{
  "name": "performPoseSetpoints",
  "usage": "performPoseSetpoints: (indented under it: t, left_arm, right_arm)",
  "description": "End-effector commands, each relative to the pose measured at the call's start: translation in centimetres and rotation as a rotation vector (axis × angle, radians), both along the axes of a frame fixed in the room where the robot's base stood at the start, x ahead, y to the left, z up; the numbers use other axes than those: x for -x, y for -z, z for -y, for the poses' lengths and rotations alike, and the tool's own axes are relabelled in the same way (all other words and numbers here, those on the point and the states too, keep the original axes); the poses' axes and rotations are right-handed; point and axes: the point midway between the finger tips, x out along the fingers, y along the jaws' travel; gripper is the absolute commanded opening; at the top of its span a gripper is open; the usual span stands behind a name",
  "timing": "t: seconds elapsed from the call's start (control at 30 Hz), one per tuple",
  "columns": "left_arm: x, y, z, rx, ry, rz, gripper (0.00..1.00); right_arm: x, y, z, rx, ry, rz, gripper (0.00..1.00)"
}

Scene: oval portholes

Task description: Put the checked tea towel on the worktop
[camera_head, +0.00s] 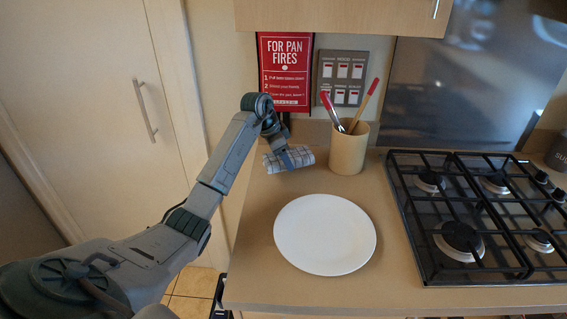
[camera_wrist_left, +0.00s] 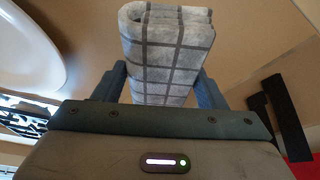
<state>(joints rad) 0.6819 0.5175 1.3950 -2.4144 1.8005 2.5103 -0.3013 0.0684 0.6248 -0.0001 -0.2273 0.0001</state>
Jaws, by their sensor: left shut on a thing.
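The checked tea towel (camera_head: 301,158) is a folded, pale grey bundle with dark check lines. My left gripper (camera_head: 288,157) is shut on it, at the back left of the worktop (camera_head: 262,215). In the left wrist view the towel (camera_wrist_left: 165,50) sits between the two fingers of my left gripper (camera_wrist_left: 165,85). I cannot tell whether the towel touches the worktop or hangs just above it. My right gripper is not in view.
A white plate (camera_head: 325,235) lies in front of the towel. A utensil pot (camera_head: 348,150) stands just right of the towel. A gas hob (camera_head: 470,215) fills the right side. A red sign (camera_head: 285,72) and a switch panel (camera_head: 341,78) are behind. Worktop left of the plate is clear.

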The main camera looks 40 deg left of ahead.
Motion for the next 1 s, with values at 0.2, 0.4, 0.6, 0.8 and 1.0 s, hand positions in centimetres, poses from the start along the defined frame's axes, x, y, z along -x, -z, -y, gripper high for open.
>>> performPoseSetpoints:
  t: [0.2,0.4,0.6,0.8,1.0]
  left_arm:
    - [0.1,2.4,0.0,0.002,-0.001,-0.004,0.47]
    - [0.0,3.4,0.0,0.0,0.0,0.0,0.47]
    - [0.0,3.7,0.0,0.001,0.0,-0.001,0.47]
    - [0.0,3.7,0.0,0.0,0.0,0.0,0.87]
    - [0.0,3.6,0.0,0.0,0.0,0.0,0.87]
  right_arm:
    - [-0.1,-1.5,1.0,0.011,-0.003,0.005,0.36]
    - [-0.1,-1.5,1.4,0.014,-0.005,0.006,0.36]
    - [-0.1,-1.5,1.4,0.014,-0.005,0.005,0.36]
    - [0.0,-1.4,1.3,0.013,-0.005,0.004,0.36]
    - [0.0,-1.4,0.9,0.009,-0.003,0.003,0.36]
